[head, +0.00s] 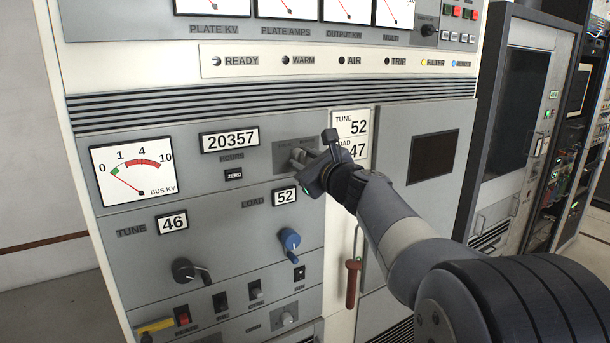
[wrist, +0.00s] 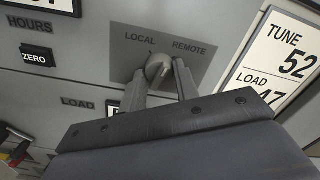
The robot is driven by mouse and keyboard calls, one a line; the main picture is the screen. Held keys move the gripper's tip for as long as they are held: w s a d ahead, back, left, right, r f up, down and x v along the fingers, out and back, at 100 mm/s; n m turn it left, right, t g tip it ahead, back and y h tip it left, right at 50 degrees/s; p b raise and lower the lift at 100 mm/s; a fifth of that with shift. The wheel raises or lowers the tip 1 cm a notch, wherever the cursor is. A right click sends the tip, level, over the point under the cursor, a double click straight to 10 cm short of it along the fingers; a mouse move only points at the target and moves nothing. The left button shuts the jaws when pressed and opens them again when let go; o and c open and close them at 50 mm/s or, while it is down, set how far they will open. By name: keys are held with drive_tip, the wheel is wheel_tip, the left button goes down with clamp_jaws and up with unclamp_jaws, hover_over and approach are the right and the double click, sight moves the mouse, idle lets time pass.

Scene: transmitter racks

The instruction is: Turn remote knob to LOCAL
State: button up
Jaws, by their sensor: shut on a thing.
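The remote knob (wrist: 158,68) is a small rounded grey knob on a darker grey plate (wrist: 128,55) marked LOCAL on the left and REMOTE on the right. My gripper (wrist: 160,80) is shut on the knob, one finger on each side of it, in the wrist view. The knob's pointer is too hidden to read its setting. In the head view my gripper (head: 300,160) reaches the plate (head: 283,152) from the right and covers the knob.
A black tune knob (head: 184,271) and a blue load knob (head: 289,240) sit lower on the panel. A card reading TUNE 52 (head: 352,125) is right of the plate. A red handle (head: 353,284) hangs below my arm. The REMOTE lamp (head: 453,63) looks blue.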

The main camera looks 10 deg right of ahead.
drive_tip(key=n+b, duration=0.6)
drive_tip(key=shift+f+n, duration=0.2)
drive_tip(key=shift+n, duration=0.1)
drive_tip(key=n+b, duration=0.4)
drive_tip(key=n, duration=0.1)
drive_tip(key=shift+r, duration=0.15)
drive_tip(key=shift+n, duration=0.3)
drive_tip(key=o, duration=1)
drive_tip(key=shift+r, duration=0.1)
drive_tip(key=shift+c, duration=0.2)
drive_tip(key=b+v, duration=0.2)
drive_tip(key=v, duration=0.8)
drive_tip(key=shift+s+d, duration=0.15)
drive_tip(key=shift+s, duration=0.2)
